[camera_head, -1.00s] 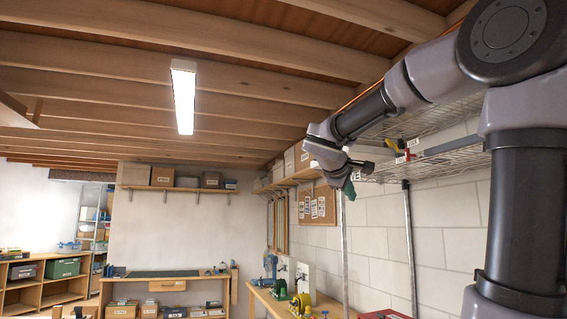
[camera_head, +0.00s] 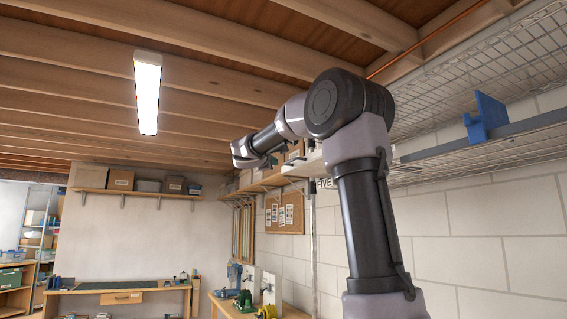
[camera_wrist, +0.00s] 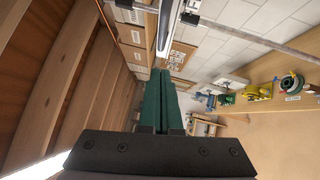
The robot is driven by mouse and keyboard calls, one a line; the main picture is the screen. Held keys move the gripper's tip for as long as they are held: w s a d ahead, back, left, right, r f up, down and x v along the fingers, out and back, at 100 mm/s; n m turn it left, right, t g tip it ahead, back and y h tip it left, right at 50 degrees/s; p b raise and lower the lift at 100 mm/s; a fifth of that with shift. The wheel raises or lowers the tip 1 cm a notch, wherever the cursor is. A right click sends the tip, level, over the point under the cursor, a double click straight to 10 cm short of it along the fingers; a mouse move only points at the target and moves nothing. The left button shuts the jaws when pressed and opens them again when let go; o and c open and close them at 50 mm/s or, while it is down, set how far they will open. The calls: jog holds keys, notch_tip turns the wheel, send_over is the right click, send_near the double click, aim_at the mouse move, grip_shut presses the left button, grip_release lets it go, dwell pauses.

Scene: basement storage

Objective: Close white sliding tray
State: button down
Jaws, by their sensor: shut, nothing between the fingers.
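My gripper (camera_wrist: 161,74) points ahead in the wrist view, with its green fingers together and nothing between them. A narrow white piece with a dark edge (camera_wrist: 166,28) lies just beyond the fingertips, at the top of the view. It may be part of the white sliding tray; a gap seems to separate it from the fingers, but I cannot be sure. In the head view a pale white-fronted thing (camera_head: 303,166) shows beside my arm at the shelf's end. My arm hides much of it, so how far it is open cannot be told.
A wire shelf (camera_head: 475,60) runs along the right wall, with a blue bracket-like thing (camera_head: 487,117) on a lower level. Ceiling beams (camera_head: 200,85) are close above. A workbench with tools (camera_head: 245,303) stands below. Boxes (camera_head: 120,180) line a far wall shelf.

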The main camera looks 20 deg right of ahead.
aim_at(288, 162)
jog(key=shift+w+d+r, duration=0.15)
jog(key=shift+d+r, duration=0.05)
jog(key=shift+d, duration=0.95)
jog(key=shift+w+d+r, duration=0.1)
jog(key=shift+d+r, duration=0.1)
jog(key=shift+d, duration=0.9)
